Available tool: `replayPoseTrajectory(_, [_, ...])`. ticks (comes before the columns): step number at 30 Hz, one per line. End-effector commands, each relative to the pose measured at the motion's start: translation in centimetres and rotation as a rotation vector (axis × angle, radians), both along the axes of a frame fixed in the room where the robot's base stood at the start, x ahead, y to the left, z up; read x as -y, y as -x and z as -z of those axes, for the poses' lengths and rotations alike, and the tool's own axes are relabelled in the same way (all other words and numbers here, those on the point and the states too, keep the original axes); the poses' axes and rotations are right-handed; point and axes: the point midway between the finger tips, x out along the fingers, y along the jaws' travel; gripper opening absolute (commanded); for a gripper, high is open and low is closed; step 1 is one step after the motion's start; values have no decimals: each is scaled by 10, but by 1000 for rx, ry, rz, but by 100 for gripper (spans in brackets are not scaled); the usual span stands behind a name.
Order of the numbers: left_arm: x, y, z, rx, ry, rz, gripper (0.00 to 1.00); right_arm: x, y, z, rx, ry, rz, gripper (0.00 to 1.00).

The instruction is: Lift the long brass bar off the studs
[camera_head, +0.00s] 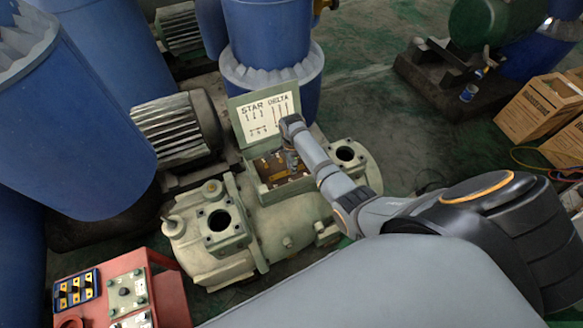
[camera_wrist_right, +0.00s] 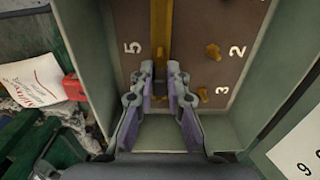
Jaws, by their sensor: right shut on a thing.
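The long brass bar (camera_wrist_right: 163,28) runs up and down the wrist view over a brown terminal board (camera_wrist_right: 205,30). Several brass studs show on the board, one of them (camera_wrist_right: 213,52) to the bar's right near the painted 2. My right gripper (camera_wrist_right: 160,74) is shut on the bar near its lower end, with one finger on each side. In the head view my right gripper (camera_head: 292,160) reaches down into the open terminal box (camera_head: 290,187). The arm hides part of the board there. Whether the bar still touches the studs cannot be told. My left gripper is not in view.
The box lid (camera_head: 262,118), marked STAR DELTA, stands open behind the box. The box walls (camera_wrist_right: 90,50) rise close around the gripper. A red stand (camera_head: 170,290) with a blue tray (camera_head: 76,291) is at lower left. Cardboard boxes (camera_head: 540,107) stand at right.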

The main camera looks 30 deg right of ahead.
Motion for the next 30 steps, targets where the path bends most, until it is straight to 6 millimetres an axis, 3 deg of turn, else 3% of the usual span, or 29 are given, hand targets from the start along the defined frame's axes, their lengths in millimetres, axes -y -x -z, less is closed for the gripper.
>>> replayPoseTrajectory(7, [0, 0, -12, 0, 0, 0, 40, 0, 0, -36, 4, 0, 0, 0])
replayPoseTrajectory(15, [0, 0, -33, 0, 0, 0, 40, -10, 61, -96, -2, -1, -1, 0])
replayPoseTrajectory(21, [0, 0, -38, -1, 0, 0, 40, -18, 111, -116, -1, 0, 0, 0])
replayPoseTrajectory(25, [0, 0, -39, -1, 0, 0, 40, -21, 129, -124, -1, 0, 0, 0])
replayPoseTrajectory(30, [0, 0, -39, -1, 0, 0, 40, -23, 138, -129, 0, 0, 0, 0])
